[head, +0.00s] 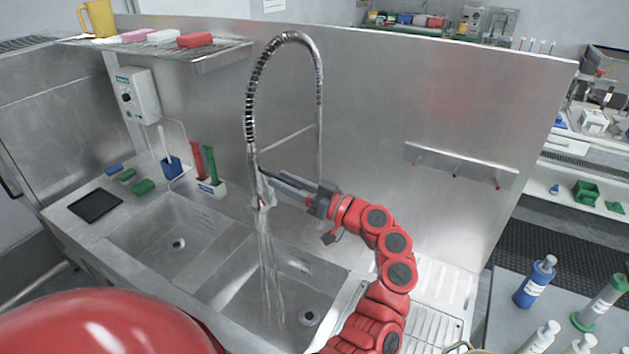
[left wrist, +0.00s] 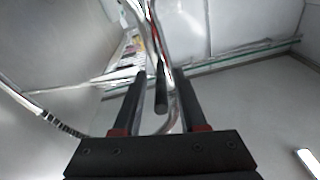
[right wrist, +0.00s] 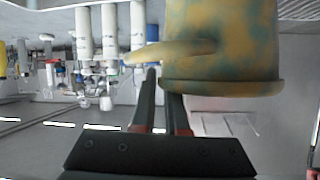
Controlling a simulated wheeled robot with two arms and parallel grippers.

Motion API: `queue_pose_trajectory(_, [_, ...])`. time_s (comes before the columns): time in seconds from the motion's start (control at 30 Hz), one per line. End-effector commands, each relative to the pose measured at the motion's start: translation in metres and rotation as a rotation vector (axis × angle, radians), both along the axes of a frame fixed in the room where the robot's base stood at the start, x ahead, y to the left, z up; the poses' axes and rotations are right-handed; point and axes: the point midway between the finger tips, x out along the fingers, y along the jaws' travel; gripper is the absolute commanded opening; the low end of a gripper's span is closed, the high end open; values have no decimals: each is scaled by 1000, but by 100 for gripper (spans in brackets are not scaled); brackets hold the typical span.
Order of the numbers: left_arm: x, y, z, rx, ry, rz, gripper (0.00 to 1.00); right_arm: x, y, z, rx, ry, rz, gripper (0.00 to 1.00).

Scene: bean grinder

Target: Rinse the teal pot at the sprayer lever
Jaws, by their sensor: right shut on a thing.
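The sprayer (head: 261,190) hangs from a tall spring hose above the right sink basin, and water streams down from it. My left gripper (head: 275,183) is at the sprayer, its fingers apart. In the left wrist view the dark lever (left wrist: 161,95) lies between the two fingers; whether they touch it is unclear. The pot (right wrist: 222,40), mottled teal and tan, shows in the right wrist view. My right gripper (right wrist: 161,82) is shut on the pot at its handle side; the exact contact is partly hidden. The pot is away from the water stream.
The right basin (head: 230,290) is empty apart from running water; the left basin (head: 165,235) is beside it. A brush holder (head: 211,190) stands behind them. A ribbed drainboard (head: 435,315) lies right. Bottles, including a blue one (head: 535,282), stand on the side table.

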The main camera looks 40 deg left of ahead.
Motion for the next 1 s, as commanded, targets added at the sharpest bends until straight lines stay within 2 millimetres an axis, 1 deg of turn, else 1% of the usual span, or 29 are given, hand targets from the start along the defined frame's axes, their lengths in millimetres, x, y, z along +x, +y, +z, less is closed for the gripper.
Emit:
queue_pose_trajectory(0.27, [0,0,0,0,0,0,46,0,0,1,1,-3,0,0])
queue_pose_trajectory(0.37, [1,-4,1,0,2,-1,46,0,0,4,1,-3,0,0])
queue_pose_trajectory(0.47, [3,-16,0,0,5,-5,46,0,0,10,1,-3,0,0])
queue_pose_trajectory(0.57, [5,-36,-2,0,3,-3,46,0,0,17,1,-3,0,0])
queue_pose_trajectory(0.63, [8,-53,-4,1,5,-8,46,0,0,22,1,-3,-1,0])
queue_pose_trajectory(0.8, [11,-88,-12,2,4,-3,46,0,0,26,1,-3,0,0])
queue_pose_trajectory(0.9, [13,-103,-15,0,0,-4,46,0,0,25,1,-3,0,0])
queue_pose_trajectory(1.0, [14,-113,-17,1,2,-2,46,0,0,25,1,-3,0,0])
